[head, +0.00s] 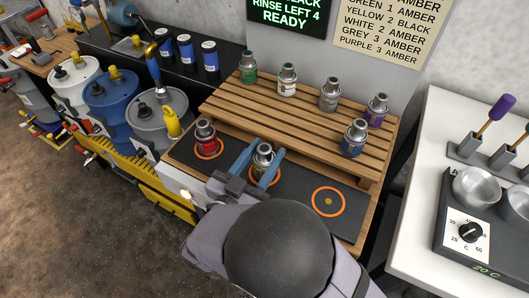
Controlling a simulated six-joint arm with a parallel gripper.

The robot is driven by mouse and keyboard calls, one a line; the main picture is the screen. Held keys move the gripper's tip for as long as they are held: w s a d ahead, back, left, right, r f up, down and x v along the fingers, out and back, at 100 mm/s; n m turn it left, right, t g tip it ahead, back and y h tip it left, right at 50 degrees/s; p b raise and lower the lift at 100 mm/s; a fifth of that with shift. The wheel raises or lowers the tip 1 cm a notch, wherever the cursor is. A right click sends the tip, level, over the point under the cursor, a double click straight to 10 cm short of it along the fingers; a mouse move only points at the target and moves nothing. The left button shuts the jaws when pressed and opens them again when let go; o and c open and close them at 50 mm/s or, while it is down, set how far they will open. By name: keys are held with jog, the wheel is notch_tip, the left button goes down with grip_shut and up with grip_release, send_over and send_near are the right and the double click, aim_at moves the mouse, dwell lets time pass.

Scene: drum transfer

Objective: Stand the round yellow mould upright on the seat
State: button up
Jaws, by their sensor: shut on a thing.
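My gripper (268,147) has its two blue fingers shut on the round yellow mould (263,158), one finger on each side. The mould is a small canister with a metal top, looks about upright, and its lower part is mostly hidden by the fingers. It is at the middle orange-ringed seat (266,180) on the dark mat (296,187). I cannot tell whether its base touches the seat. A red mould (206,134) stands on the left ringed seat. The right ringed seat (328,201) is empty.
Green, white, grey, purple and blue moulds stand on the slatted wooden rack (300,120) behind the mat. Large drums (160,118) stand at the left. A white counter (420,200) with a dial unit and metal bowls (475,187) is at the right.

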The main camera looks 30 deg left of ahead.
jog(key=shift+f, duration=0.1)
jog(key=o, duration=1.3)
jog(key=s+b, duration=0.1)
jog(key=s, duration=1.1)
jog(key=shift+b, duration=0.4)
